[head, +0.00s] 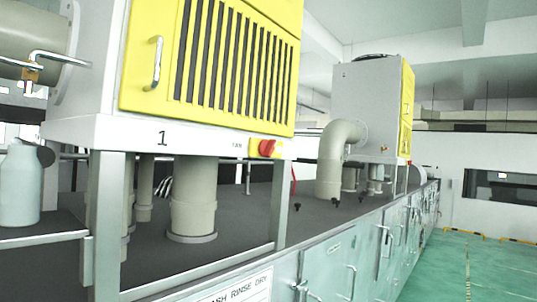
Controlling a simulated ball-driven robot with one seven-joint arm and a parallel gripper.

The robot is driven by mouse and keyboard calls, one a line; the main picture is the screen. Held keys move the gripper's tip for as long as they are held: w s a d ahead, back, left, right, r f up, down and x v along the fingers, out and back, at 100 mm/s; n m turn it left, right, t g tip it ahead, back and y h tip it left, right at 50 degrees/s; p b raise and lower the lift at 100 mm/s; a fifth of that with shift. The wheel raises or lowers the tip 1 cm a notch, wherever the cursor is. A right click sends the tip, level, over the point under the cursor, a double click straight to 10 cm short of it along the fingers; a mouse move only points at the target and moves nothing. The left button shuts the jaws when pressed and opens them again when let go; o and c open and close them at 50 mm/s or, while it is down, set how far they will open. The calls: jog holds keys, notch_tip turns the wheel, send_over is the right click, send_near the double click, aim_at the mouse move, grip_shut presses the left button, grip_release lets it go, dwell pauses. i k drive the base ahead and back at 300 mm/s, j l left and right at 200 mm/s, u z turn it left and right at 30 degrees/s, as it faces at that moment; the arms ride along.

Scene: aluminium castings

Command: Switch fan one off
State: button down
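Fan unit one (160,137) stands close on the left. It has a white-grey frame marked "1" and a yellow vented panel (210,60) with a metal handle. A red switch knob (267,148) on a yellow backing sits at the right end of the frame's lower rail, beside small "FAN" lettering. I cannot tell the knob's exact setting. My gripper does not show in the head view.
A second grey and yellow unit (370,95) with a bent duct (335,150) stands further back. Both are on a long dark-topped bench with metal cabinet doors (330,262). A pale bottle-shaped vessel (20,188) is at the left.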

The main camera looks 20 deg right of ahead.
aim_at(266, 147)
jog(key=i+l+z, duration=0.25)
jog(key=i, duration=0.25)
jog(key=i+l+z, duration=0.25)
jog(key=i, duration=0.3)
jog(key=i+l+z, duration=0.25)
jog(key=i, duration=0.3)
